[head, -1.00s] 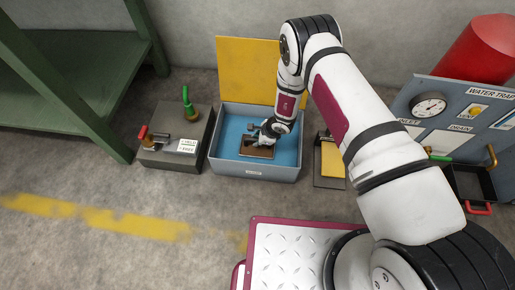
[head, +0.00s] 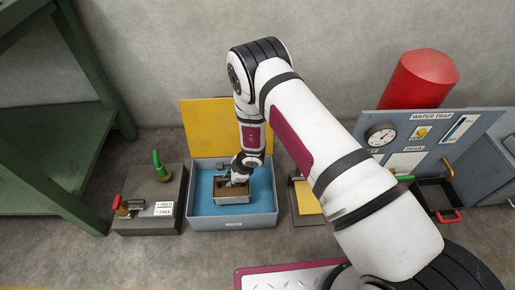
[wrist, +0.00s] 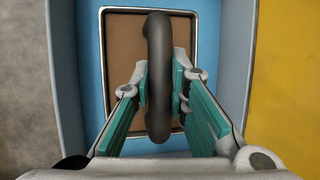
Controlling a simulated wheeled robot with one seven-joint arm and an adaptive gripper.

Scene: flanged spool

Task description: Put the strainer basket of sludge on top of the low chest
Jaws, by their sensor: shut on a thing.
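The strainer basket (head: 232,199) is a small metal rectangular pan with brown sludge and a dark upright loop handle, seen from above in the wrist view (wrist: 126,60). My gripper (head: 235,180) is shut on the handle, whose bar lies between the teal fingers (wrist: 159,95). The basket is over the blue inside of a grey box (head: 232,223) with an upright yellow lid (head: 212,128); its front wall shows and it looks raised off the floor of the box. This box looks like a low chest, but no label confirms it. The handle partly hides the sludge.
A dark block (head: 150,206) with a red-handled clamp and green lever stands left of the box. A dark tray with a yellow sheet (head: 306,198) is at right, then the water trap panel (head: 440,125) and black pan (head: 436,197). A green shelf (head: 60,150) is far left.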

